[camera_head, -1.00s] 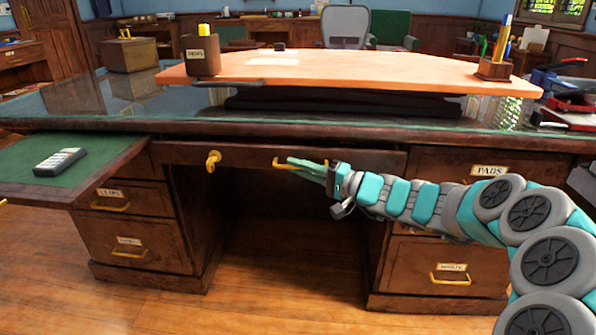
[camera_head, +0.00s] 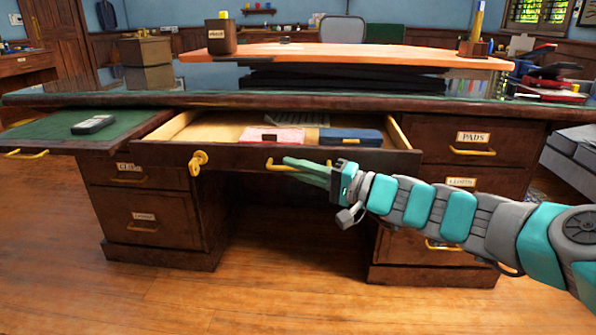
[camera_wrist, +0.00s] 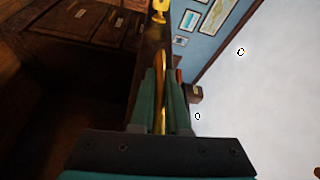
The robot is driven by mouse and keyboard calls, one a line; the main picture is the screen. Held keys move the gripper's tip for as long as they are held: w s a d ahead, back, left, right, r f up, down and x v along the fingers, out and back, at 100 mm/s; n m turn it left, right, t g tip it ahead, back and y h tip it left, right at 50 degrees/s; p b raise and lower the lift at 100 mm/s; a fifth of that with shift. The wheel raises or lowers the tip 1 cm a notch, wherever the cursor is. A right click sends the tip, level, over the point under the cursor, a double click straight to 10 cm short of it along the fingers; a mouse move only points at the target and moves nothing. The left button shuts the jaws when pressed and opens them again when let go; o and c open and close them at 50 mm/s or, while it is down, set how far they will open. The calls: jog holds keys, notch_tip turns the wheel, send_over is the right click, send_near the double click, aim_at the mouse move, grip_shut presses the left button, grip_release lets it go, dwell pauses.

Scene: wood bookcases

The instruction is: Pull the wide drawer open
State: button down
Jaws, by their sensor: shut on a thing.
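The wide drawer (camera_head: 232,154) in the middle of the desk is pulled out, and its pale wooden inside shows. It holds a pink item (camera_head: 272,135), a blue item (camera_head: 350,136) and a grey item behind them. A brass key-like piece (camera_head: 198,161) sticks out at the left of the drawer front. My gripper (camera_head: 292,163) is shut on the brass handle (camera_head: 277,166) at the front's middle. In the wrist view the handle (camera_wrist: 161,85) runs between the two green fingers.
Drawer stacks stand on both sides, one labelled PADS (camera_head: 472,138). The knee space below and the wooden floor (camera_head: 270,290) in front are clear.

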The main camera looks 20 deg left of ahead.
jog(key=shift+s+d, duration=0.15)
jog(key=shift+s, duration=0.4)
jog(key=c, duration=0.9)
grip_release()
jog(key=shift+s+d+f, duration=0.1)
jog(key=shift+s+d, duration=0.1)
jog(key=shift+d, duration=1.1)
jog(key=shift+s+d+f, duration=0.15)
jog(key=shift+d, duration=1.1)
jog(key=shift+s+d+f, duration=0.1)
jog(key=shift+s+d, duration=0.1)
jog(key=shift+d, duration=1.1)
